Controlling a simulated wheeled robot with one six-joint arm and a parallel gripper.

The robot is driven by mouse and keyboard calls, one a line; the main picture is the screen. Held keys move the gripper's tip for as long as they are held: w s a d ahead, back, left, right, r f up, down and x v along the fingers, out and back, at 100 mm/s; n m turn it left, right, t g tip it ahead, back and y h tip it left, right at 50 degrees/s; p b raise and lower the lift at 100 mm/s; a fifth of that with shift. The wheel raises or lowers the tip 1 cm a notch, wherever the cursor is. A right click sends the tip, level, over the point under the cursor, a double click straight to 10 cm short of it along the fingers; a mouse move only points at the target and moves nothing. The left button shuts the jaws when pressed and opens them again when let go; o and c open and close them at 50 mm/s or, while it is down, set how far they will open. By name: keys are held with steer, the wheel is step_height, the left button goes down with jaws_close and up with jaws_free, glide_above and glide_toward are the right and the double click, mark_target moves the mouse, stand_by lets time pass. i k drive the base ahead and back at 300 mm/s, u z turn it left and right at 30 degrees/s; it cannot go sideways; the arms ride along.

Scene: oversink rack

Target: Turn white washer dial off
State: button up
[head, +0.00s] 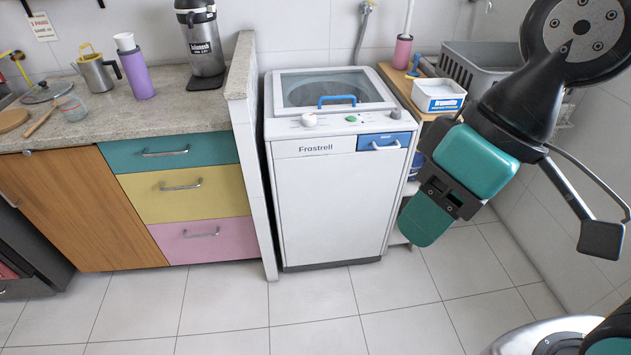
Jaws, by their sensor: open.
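The white washer (330,205) stands against the back wall, in the middle of the head view. On its top panel is a white dial (309,120) at the left, with a small green knob (351,119) and a further small knob (395,114) to its right. The dial's exact setting is too small to read. My gripper (426,222) is at the right, in front of the washer's right edge and the shelf beside it. It points down and left, apart from the dial. Its jaws are open, and I see nothing between them.
A partition wall (245,150) rises beside the washer's left side. A counter (60,130) with a flask (203,45) and pots lies further left. A wooden shelf (408,92) with a white box (438,95) and grey basket (480,65) is at right. The tiled floor (310,315) in front is clear.

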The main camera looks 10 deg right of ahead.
mark_target(309, 120)
steer(key=u, duration=0.45)
steer(key=i, duration=1.35)
steer(key=z, duration=0.45)
